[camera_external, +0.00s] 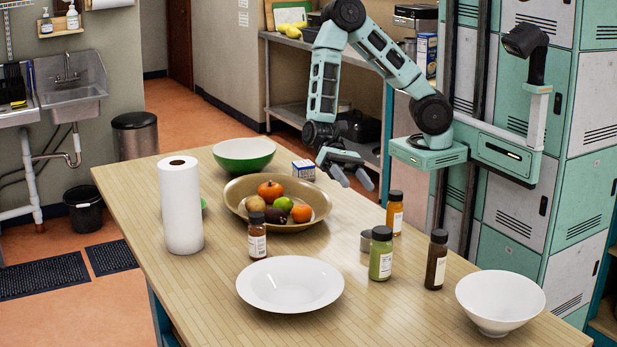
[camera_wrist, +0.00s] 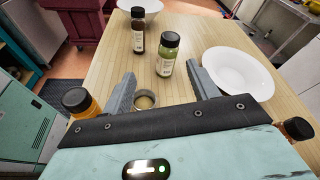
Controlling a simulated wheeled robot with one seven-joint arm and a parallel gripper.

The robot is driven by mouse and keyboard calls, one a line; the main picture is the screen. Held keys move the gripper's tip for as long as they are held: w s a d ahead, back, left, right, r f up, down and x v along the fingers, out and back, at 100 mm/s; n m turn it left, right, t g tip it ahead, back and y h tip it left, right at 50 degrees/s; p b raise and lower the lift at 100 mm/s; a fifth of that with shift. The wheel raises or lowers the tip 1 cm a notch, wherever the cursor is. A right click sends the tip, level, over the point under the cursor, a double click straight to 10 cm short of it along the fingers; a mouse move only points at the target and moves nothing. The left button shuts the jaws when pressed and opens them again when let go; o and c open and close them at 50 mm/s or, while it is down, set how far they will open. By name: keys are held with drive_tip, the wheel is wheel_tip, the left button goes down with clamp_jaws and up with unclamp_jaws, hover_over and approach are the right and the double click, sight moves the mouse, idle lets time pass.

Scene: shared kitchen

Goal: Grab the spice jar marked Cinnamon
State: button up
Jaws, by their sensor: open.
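Several black-capped spice jars stand upright on the wooden table: an orange-yellow jar (camera_external: 394,214), a green jar (camera_external: 381,258), a dark brown jar (camera_external: 436,264) and a reddish-brown jar (camera_external: 257,242). Their labels are too small to read, so I cannot tell which is Cinnamon. My gripper (camera_external: 353,180) is open and empty above the table's far side. In the wrist view, the green jar (camera_wrist: 166,58) and dark brown jar (camera_wrist: 138,40) show beyond my fingers. An orange jar (camera_wrist: 86,104) is partly hidden at left, another jar (camera_wrist: 297,126) at right.
A small metal cup (camera_external: 366,241) stands beside the green jar. A white plate (camera_external: 290,284), white bowl (camera_external: 500,302), paper towel roll (camera_external: 180,206), fruit bowl (camera_external: 240,212), green bowl (camera_external: 244,154) and small box (camera_external: 303,169) stand around. The table's front left is clear.

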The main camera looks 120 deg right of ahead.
drive_tip(key=w+d+f+m+t, duration=0.3)
drive_tip(key=w+d+m+t, duration=0.4)
drive_tip(key=w+d, duration=0.15)
drive_tip(key=m+t+h+b, duration=0.1)
drive_tip(key=m+t+h, duration=0.1)
drive_tip(key=m+t, duration=0.25)
approach(259, 212)
drive_tip(key=shift+m, duration=0.25)
drive_tip(key=shift+p+x, duration=2.5)
drive_tip(key=shift+x, duration=3.25)
drive_tip(key=shift+f, duration=0.15)
clamp_jaws()
